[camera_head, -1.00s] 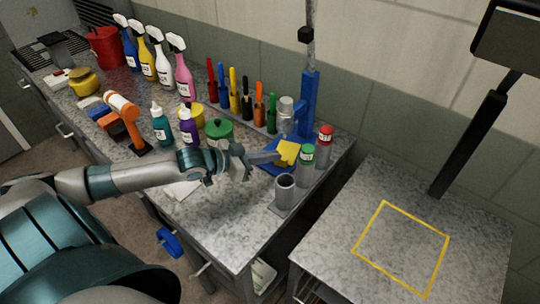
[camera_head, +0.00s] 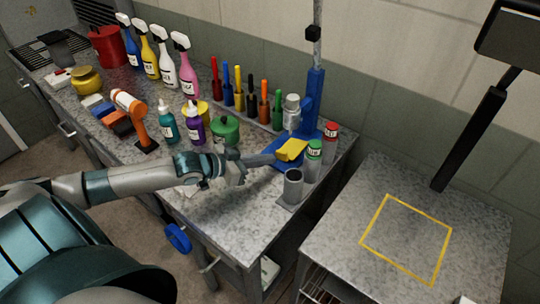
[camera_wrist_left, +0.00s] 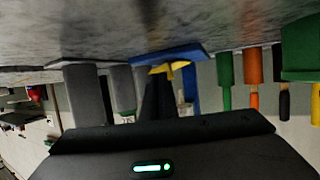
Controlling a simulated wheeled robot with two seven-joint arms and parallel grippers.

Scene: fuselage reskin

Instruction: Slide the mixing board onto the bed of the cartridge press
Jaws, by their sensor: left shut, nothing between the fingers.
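The cartridge press (camera_head: 313,95) is a blue upright with a grey rod, standing near the counter's right end. Its flat blue bed (camera_head: 284,167) is low at its foot. A yellow board (camera_head: 291,150), which I take for the mixing board, appears over the bed; I cannot tell whether it lies flat or is tilted. My left gripper (camera_head: 271,159) is shut and empty, its tips at the board's left edge; I cannot tell whether they touch it. In the left wrist view, upside down, the dark fingers (camera_wrist_left: 158,98) hide part of the yellow board (camera_wrist_left: 172,67) below the blue bed (camera_wrist_left: 180,53).
A grey cup (camera_head: 293,188) stands in front of the bed. Green-capped (camera_head: 313,163) and red-capped (camera_head: 330,140) cartridges stand to its right. Bottles and a row of coloured tools crowd the counter behind. A separate table (camera_head: 330,245) with a yellow outlined square is clear.

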